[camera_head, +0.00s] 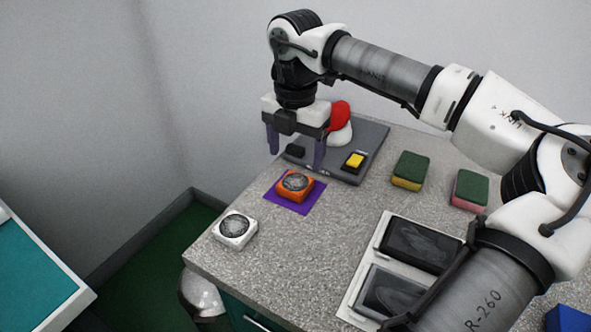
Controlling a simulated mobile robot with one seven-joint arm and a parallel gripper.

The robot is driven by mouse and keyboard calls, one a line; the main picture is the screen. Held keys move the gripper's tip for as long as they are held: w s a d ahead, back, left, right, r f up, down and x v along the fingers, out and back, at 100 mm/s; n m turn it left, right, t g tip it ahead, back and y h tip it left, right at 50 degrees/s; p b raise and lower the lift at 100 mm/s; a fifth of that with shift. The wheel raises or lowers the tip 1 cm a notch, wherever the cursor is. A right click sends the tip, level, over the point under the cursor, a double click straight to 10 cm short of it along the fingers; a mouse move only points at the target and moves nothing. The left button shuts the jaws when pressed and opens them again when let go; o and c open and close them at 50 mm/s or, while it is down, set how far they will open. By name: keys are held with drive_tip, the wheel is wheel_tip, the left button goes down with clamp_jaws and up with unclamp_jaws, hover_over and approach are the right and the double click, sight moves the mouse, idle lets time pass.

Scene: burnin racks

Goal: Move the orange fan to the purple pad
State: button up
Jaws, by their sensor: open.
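The orange fan (295,185) is a small square block with a dark round grille. It lies on the purple pad (287,205), whose edges show around it on the grey speckled counter. My gripper (296,157) is open and empty, pointing down. It is above and behind the fan, with its two purple-grey fingers apart. The fan appears clear of the fingers, though the exact height of the gripper is hard to tell.
A white fan (235,230) lies at the counter's front left. Behind stands a grey board (375,136) with a yellow switch (354,160) and a red-and-white object (340,122). Two sponges (411,170) (470,189) and a white tray (353,290) with dark panels are to the right.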

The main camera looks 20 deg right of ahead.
drive_tip(key=shift+r, duration=2.7)
